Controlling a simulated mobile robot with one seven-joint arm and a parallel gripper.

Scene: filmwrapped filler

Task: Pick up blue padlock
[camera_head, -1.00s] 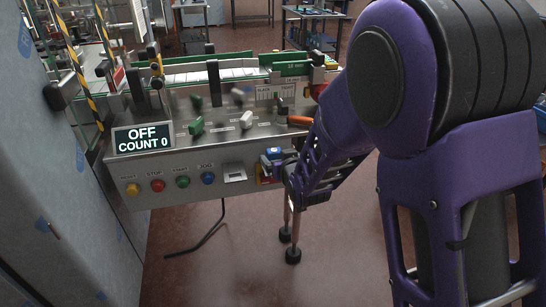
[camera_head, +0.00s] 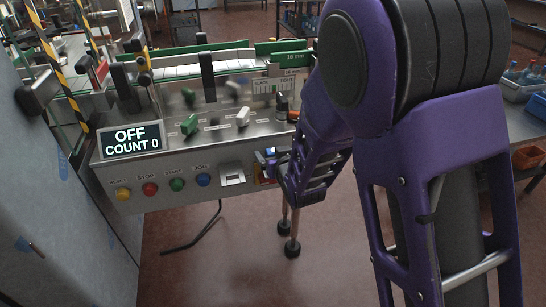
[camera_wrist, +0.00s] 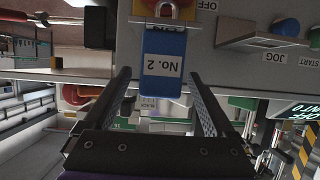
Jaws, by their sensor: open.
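The blue padlock (camera_wrist: 163,66) hangs by its metal shackle on the front of the machine panel. It carries a white "No. 2" label and appears upside down in the wrist view. In the head view only a small part of the padlock (camera_head: 270,153) shows, at the panel's right end, mostly hidden by my gripper. My gripper (camera_wrist: 160,76) is open and empty. Its two dark fingers point toward the padlock, one on each side in the wrist view, with gaps between them and the body. I cannot tell how far the fingertips overlap it in depth.
The machine panel (camera_head: 150,192) has a row of coloured buttons left of the padlock. A sign (camera_head: 131,140) reads OFF, COUNT 0. Green and white levers (camera_head: 190,124) stand on top.

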